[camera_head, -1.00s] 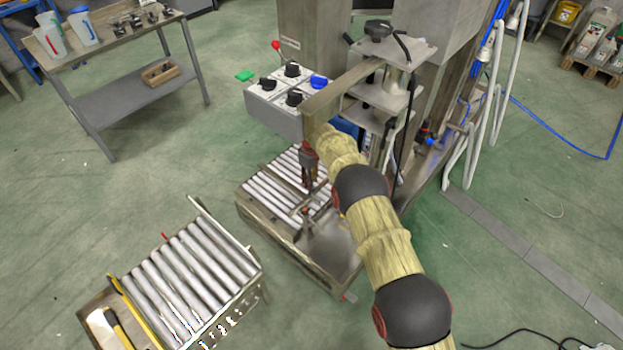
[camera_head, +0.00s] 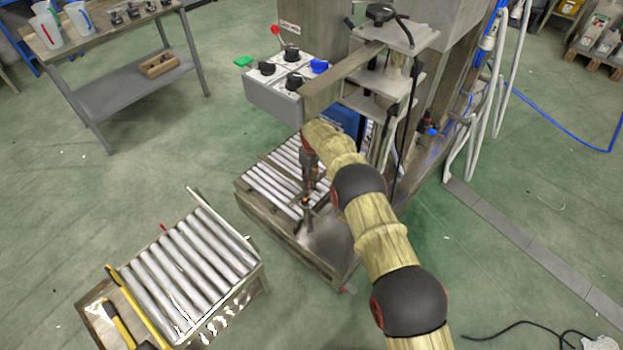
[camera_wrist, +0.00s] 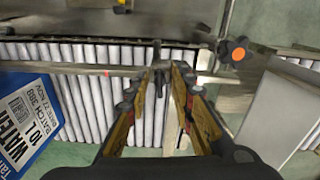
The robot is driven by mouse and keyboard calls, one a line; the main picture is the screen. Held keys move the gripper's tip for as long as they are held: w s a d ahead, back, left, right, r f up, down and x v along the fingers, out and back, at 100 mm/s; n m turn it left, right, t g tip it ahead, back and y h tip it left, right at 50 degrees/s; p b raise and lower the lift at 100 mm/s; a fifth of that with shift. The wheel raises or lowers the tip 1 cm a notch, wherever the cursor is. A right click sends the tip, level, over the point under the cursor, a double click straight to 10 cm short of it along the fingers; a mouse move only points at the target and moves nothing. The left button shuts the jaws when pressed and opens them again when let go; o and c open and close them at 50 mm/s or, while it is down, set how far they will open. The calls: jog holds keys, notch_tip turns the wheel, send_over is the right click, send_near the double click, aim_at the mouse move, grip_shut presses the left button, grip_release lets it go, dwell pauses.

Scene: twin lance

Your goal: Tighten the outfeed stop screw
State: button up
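My gripper (camera_head: 309,180) points down over the roller bed at the foot of the machine. In the wrist view its two fingers (camera_wrist: 166,76) lean toward each other with a narrow gap between the tips. A dark T-shaped screw handle (camera_wrist: 159,60) stands at the tips, over a metal cross rail (camera_wrist: 75,69); I take it to be the stop screw. A black knob with an orange cap (camera_wrist: 237,53) lies right of the fingers.
A blue water container (camera_wrist: 25,125) stands left of my gripper. The grey control box (camera_head: 280,98) and a flat metal arm (camera_head: 335,88) overhang the rollers. A separate roller table (camera_head: 190,265) stands front left, with open floor between. A workbench (camera_head: 110,45) is at back left.

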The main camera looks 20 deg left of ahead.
jog(key=shift+c, duration=1.1)
grip_shut()
jog(key=m, duration=0.4)
jog(key=shift+m, duration=0.3)
jog(key=m, duration=0.4)
